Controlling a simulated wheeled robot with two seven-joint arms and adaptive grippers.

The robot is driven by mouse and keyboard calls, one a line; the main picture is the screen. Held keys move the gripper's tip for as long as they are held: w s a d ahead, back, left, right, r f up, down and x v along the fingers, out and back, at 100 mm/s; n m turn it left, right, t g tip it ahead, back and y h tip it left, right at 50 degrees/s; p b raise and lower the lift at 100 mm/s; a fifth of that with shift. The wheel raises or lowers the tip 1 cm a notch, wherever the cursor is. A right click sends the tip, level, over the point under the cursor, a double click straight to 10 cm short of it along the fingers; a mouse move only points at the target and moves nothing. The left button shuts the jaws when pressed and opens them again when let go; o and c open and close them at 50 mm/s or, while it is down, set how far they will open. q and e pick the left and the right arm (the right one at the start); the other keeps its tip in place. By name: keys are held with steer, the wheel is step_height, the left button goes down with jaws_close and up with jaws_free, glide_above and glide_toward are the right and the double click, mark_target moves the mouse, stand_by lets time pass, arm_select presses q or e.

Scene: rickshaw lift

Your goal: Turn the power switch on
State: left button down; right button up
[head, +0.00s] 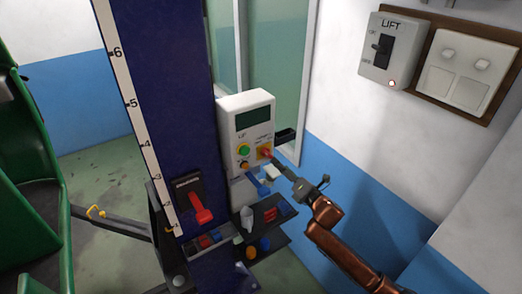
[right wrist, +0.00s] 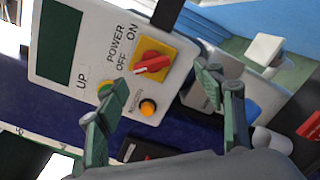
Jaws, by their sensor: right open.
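The power switch is a red rotary knob on a yellow square plate (right wrist: 152,64) on the white control box (head: 246,125). In the right wrist view it sits beside the printed words POWER, OFF and ON. The knob's red handle lies slantwise across the plate; I cannot tell for sure which label it points to. In the head view the knob (head: 265,152) is at the box's lower right. My right gripper (right wrist: 157,82) is open and empty, its two fingers apart on either side of the knob's line, not visibly touching it. In the head view the right gripper (head: 277,170) is just below the knob.
A green UP button (head: 244,150) and an orange button (right wrist: 147,107) are near the knob. A tray of parts (head: 262,240) is below the box. A red-handled lever (head: 201,207) is on the blue column. A LIFT switch box (head: 391,50) hangs on the right wall.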

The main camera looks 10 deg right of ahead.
mark_target(267, 155)
steer(key=shift+s+a+p+x, duration=0.1)
steer(key=shift+a+p+x, duration=0.15)
steer(key=shift+x, duration=1.2)
steer(key=shift+s+a+p+x, duration=0.1)
steer(key=shift+a+p+x, duration=0.15)
steer(key=shift+x, duration=1.2)
steer(key=shift+s+a+p+x, duration=0.1)
steer(key=shift+a+p+x, duration=0.15)
steer(key=shift+x, duration=1.2)
steer(key=shift+r, duration=0.15)
steer(key=shift+c, duration=0.6)
